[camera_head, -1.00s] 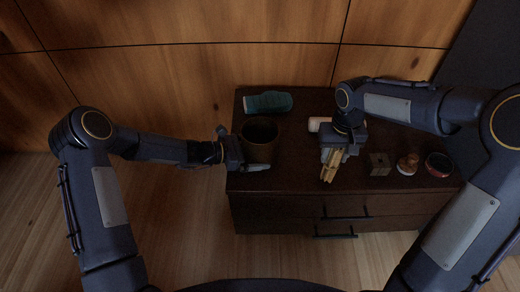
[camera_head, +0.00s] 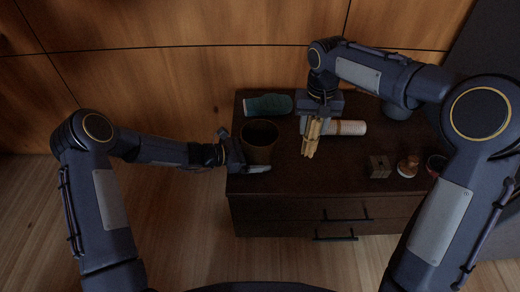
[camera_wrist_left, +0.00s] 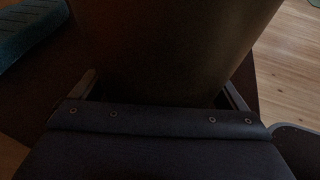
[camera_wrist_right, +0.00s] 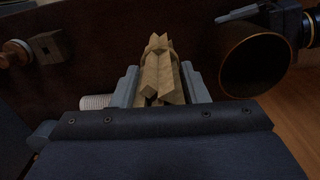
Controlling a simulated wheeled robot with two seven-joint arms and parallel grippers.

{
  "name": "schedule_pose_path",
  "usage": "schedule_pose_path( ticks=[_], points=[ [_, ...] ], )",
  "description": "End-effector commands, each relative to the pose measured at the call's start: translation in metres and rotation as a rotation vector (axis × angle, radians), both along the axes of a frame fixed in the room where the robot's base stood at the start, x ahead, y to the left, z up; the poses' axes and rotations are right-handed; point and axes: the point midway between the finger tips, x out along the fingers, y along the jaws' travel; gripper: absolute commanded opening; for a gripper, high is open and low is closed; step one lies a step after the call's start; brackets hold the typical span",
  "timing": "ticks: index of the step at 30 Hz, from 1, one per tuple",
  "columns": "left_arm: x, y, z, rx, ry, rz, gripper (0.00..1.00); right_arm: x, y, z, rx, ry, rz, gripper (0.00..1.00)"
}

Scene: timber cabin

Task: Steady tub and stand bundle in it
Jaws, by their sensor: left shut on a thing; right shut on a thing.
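The tub (camera_head: 259,141) is a dark brown round container standing upright on the left part of the cabinet top. Its open mouth shows in the right wrist view (camera_wrist_right: 256,62). My left gripper (camera_head: 246,166) is shut on the tub's side; in the left wrist view the tub wall (camera_wrist_left: 170,45) lies between the fingers. The bundle (camera_head: 311,138) is a tied cluster of tan wooden sticks. My right gripper (camera_head: 314,116) is shut on it, holding it to the right of the tub and apart from it. The bundle points away from the palm in the right wrist view (camera_wrist_right: 160,72).
A teal object (camera_head: 268,104) lies behind the tub. A white ribbed cylinder (camera_head: 346,127) lies right of the bundle. A small wooden block (camera_head: 379,166), a brown knobbed item (camera_head: 408,166) and a red round item (camera_head: 437,164) stand at the right. The dark cabinet top (camera_head: 300,178) is clear in front.

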Motion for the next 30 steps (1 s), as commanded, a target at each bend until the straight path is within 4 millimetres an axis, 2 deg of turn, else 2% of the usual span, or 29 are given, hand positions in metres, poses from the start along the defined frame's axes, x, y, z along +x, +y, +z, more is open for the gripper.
schedule_pose_path(
  ticks=[1, 3, 6, 10, 18, 30],
  points=[
    [0.0, 0.0, 0.0, 0.001, 0.0, 0.0, 0.82, 0.011, 0.019, 0.018, 0.005, -0.007, -0.002, 0.15],
    [0.0, 0.0, 0.0, 0.001, 0.0, 0.001, 0.82, 0.022, 0.042, 0.043, 0.005, -0.005, -0.012, 0.15],
    [0.0, 0.0, 0.0, 0.001, 0.0, 0.001, 0.82, 0.033, 0.073, 0.071, 0.003, -0.003, -0.017, 0.15],
    [0.0, 0.0, 0.0, 0.001, 0.001, 0.001, 0.82, 0.04, 0.102, 0.101, 0.001, -0.001, -0.023, 0.15],
    [0.0, 0.0, -0.001, 0.001, 0.001, 0.001, 0.82, 0.043, 0.129, 0.131, 0.001, -0.001, -0.031, 0.15],
    [0.0, 0.0, -0.001, 0.001, 0.001, 0.0, 0.82, 0.043, 0.146, 0.148, -0.001, 0.001, -0.035, 0.15]
  ],
)
